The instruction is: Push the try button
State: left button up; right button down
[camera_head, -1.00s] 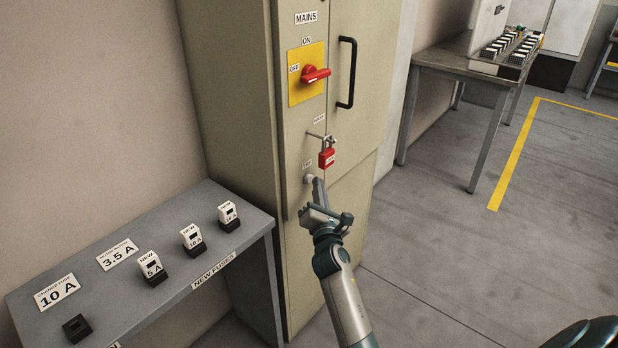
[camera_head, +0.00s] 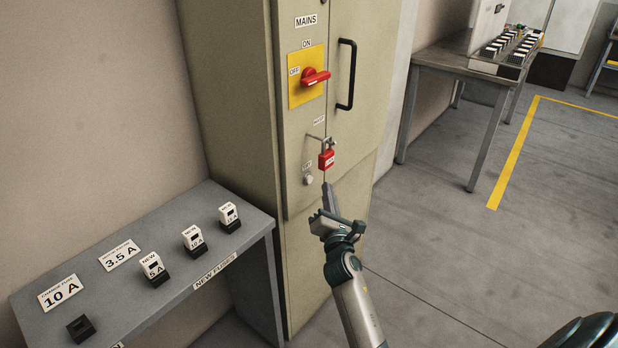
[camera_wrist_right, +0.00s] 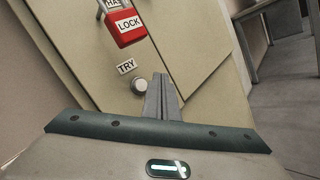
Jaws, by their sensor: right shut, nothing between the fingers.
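The try button (camera_head: 308,180) is a small round pale knob on the cabinet front, under a small label and below the red padlock (camera_head: 326,159). In the right wrist view the button (camera_wrist_right: 139,86) sits below the TRY label (camera_wrist_right: 126,67), just left of my fingertips. My right gripper (camera_head: 327,187) is shut and empty, to the right of the button and apart from it in the head view. Its closed fingers also show in the right wrist view (camera_wrist_right: 161,97). My left gripper is not in view.
The cabinet carries a red mains switch (camera_head: 314,77) on a yellow plate and a black handle (camera_head: 346,74). A grey shelf (camera_head: 150,305) with several fuses stands at the left. A metal table (camera_head: 440,62) stands at the back right. The floor between is clear.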

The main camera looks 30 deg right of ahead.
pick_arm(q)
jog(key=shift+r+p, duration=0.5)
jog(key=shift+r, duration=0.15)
pick_arm(e)
jog(key=s, duration=0.1)
jog(key=s+d, duration=0.1)
jog(key=s, duration=0.1)
jog(key=shift+s+d, duration=0.2)
jog(key=shift+s, duration=0.1)
